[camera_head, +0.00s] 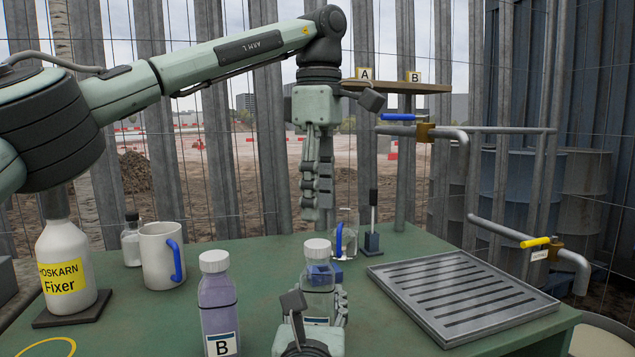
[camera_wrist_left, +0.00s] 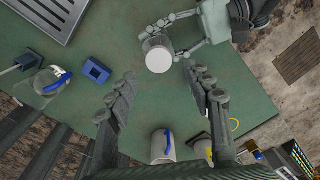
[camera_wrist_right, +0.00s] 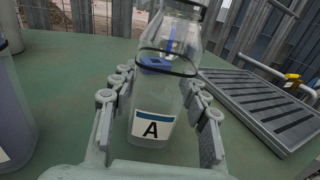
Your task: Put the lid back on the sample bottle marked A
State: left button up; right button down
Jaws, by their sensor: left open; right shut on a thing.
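Sample bottle A (camera_wrist_right: 152,112) is clear, with a label reading A in the right wrist view. My right gripper (camera_wrist_right: 157,85) is shut around its body and holds it upright. In the head view the bottle (camera_head: 318,292) has a white lid (camera_head: 317,248) on its top. The lid (camera_wrist_left: 158,55) also shows from above in the left wrist view; whether it is screwed tight I cannot tell. My left gripper (camera_head: 318,207) is open and empty, pointing down above and behind the bottle, apart from the lid.
Capped bottle B (camera_head: 218,305) stands just left of bottle A. A blue block (camera_wrist_left: 95,72) and a glass jug (camera_head: 346,243) are behind. A mug (camera_head: 161,255) and Fixer bottle (camera_head: 64,265) stand left. A drain tray (camera_head: 455,290) lies right.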

aim_at(318, 243)
pick_arm(q)
jog(key=n, duration=0.5)
jog(key=shift+r, duration=0.25)
jog(key=n, duration=0.7)
jog(key=shift+r+n, duration=0.25)
jog(key=shift+n, duration=0.15)
jog(key=n, duration=0.7)
jog(key=shift+w+r, duration=0.1)
jog(key=shift+r, duration=0.2)
jog(key=n, duration=0.5)
jog(key=shift+r, duration=0.2)
jog(key=shift+f, duration=0.1)
jog(key=shift+f, duration=3.95)
jog(key=shift+c, duration=0.3)
